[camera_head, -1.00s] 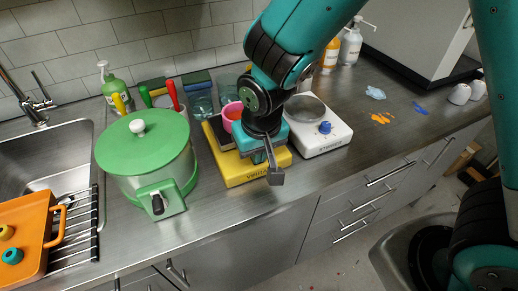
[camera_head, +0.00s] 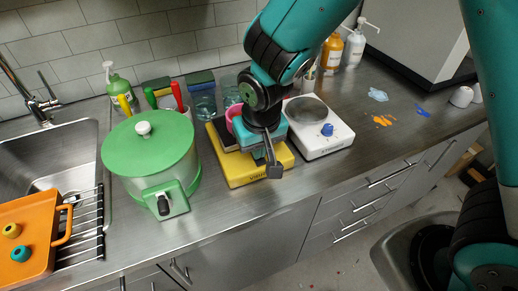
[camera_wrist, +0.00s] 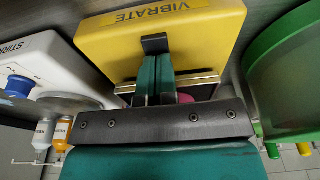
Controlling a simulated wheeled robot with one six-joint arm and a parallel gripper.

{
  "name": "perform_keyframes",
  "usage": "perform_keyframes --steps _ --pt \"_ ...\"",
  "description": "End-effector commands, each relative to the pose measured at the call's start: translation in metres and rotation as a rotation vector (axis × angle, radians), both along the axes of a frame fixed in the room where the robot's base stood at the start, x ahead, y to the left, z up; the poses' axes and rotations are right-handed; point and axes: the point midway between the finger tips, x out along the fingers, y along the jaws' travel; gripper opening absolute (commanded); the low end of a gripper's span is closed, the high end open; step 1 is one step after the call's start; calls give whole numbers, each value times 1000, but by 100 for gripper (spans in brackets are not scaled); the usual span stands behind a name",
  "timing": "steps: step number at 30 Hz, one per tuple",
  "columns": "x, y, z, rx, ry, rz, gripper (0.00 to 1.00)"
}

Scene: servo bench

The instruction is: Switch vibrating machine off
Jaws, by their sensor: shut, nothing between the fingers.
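The vibrating machine (camera_head: 240,179) is a yellow box marked VIBRATE, on the steel counter between a green-lidded pot and a white stirrer. A dark square plate and a pink cup (camera_head: 232,113) are on top of it, partly behind my arm. In the wrist view, my shut gripper (camera_wrist: 155,43) lies over the yellow body (camera_wrist: 205,42), below the VIBRATE label. Contact cannot be told.
The green pot (camera_head: 150,158) with a black front handle stands close on the left. The white stirrer (camera_head: 318,138) with a blue knob is close on the right. Bottles and glasses stand behind. The counter's front strip is clear.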

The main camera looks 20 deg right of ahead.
Motion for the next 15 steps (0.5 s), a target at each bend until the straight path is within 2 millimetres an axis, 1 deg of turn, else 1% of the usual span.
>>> perform_keyframes --steps 1,3,7,12,15 --pt "-4 -1 16 0 5 1 0" --pt "-8 -2 31 0 10 1 0" --pt "-14 -4 54 5 9 1 0" --pt "-21 -3 94 3 12 5 0" --pt "-25 -3 111 3 14 6 0"
